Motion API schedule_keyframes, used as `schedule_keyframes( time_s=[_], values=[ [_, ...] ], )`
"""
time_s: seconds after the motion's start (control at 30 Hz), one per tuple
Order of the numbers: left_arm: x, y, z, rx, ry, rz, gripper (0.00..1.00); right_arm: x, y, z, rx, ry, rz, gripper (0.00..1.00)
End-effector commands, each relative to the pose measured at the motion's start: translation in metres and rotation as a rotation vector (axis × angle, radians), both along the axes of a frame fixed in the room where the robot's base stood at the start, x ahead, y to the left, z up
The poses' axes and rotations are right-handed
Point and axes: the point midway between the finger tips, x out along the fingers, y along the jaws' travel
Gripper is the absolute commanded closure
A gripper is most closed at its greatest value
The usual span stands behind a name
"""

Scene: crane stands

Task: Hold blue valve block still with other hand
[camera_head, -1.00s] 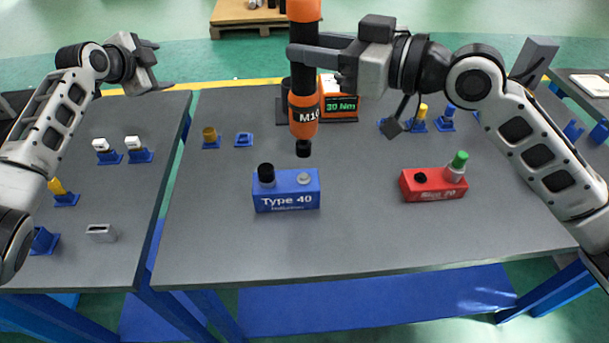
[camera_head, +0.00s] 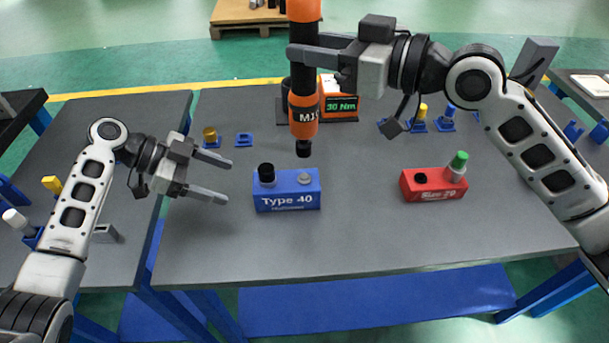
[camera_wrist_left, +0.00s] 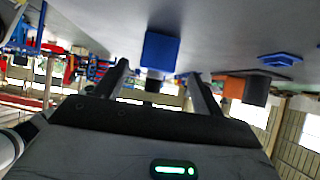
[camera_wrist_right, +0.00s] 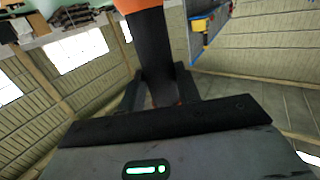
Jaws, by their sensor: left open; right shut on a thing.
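The blue valve block (camera_head: 287,190), labelled Type 40, sits upright on the grey table with a black cap at its left and a grey fitting at its right. It also shows between the fingers in the left wrist view (camera_wrist_left: 160,50). My left gripper (camera_head: 217,181) is open and empty, to the left of the block and apart from it, fingers pointing towards it. My right gripper (camera_head: 318,50) is shut on the orange and black M10 tool (camera_head: 303,110). The tool hangs upright, its black tip just above the block's right part. Its grip also shows in the right wrist view (camera_wrist_right: 153,50).
A red block (camera_head: 433,184) with a green cap stands to the right. A 30 Nm display (camera_head: 341,107) stands behind the tool. Small blue holders (camera_head: 243,140) line the back. The table in front of the blue block is clear.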

Motion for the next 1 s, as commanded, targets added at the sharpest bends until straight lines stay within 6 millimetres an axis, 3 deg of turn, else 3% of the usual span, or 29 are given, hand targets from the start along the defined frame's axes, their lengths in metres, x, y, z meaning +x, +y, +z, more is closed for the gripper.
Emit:
schedule_keyframes(
  time_s=[0.6,1.0],
  values=[
    [0.0,-0.059,-0.04,0.001,-0.001,0.001,0.31,0.0,0.0,0.004,0.006,-0.009,-0.001,1.0],
    [0.001,-0.07,-0.048,0.003,-0.001,0.002,0.31,0.0,0.0,0.004,0.006,-0.009,-0.001,1.0]
  ],
)
